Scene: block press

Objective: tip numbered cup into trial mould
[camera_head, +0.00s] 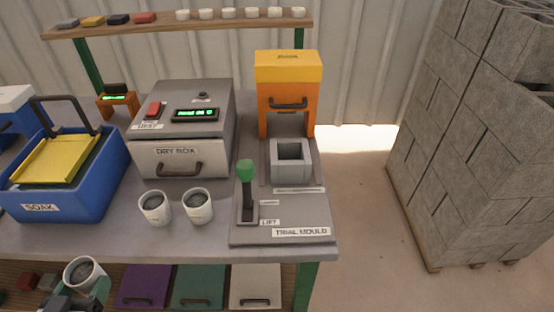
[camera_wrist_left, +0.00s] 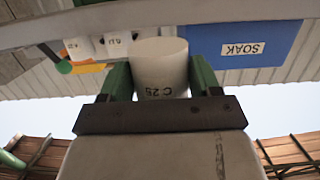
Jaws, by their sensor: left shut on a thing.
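My left gripper (camera_head: 88,293) is shut on a white cup (camera_head: 84,272) with dark grey contents, low in front of the bench at the left. In the left wrist view the held cup (camera_wrist_left: 160,68) shows a mark like "C 25" between the green fingers. Two similar cups, a left one (camera_head: 155,207) and a right one (camera_head: 198,205), stand upright on the bench. The trial mould (camera_head: 291,172) is a grey square open block on the plate at the right, below the orange press (camera_head: 289,85). My right gripper is out of view.
A green-knobbed lift lever (camera_head: 247,185) stands left of the mould. The dry box (camera_head: 180,140) is behind the two cups, and the blue soak tub (camera_head: 75,195) is at the left. A shelf (camera_head: 180,24) with small cups runs above. Stacked blocks (camera_head: 480,140) stand at the right.

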